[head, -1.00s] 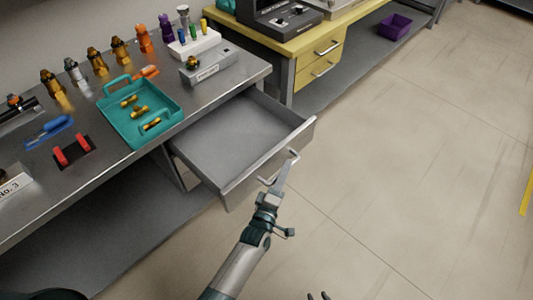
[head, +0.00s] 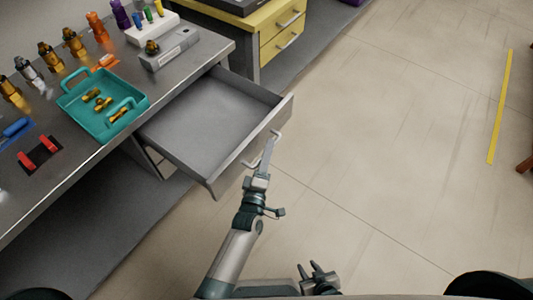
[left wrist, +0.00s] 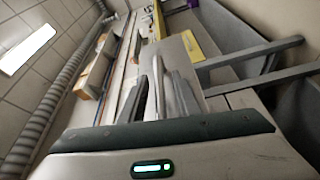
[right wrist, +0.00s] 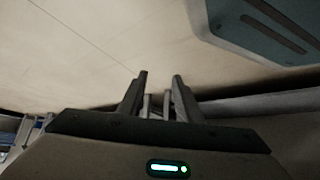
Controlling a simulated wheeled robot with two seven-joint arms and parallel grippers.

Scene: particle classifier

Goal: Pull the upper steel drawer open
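The upper steel drawer (head: 205,125) hangs out from under the steel bench, well open and empty inside. Its bar handle (head: 278,135) is on the front panel, with the middle of it partly hidden by my left gripper (head: 267,152). My left gripper's fingers lie across the handle and appear shut on it. In the left wrist view, the left fingers (left wrist: 158,98) are in front of grey metal. My right gripper (head: 318,269) is low over the floor, away from the drawer, with fingers apart and empty. Its fingers also show in the right wrist view (right wrist: 158,90).
A yellow drawer cabinet (head: 283,28) stands beyond the bench. The floor (head: 390,140) to the right is clear.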

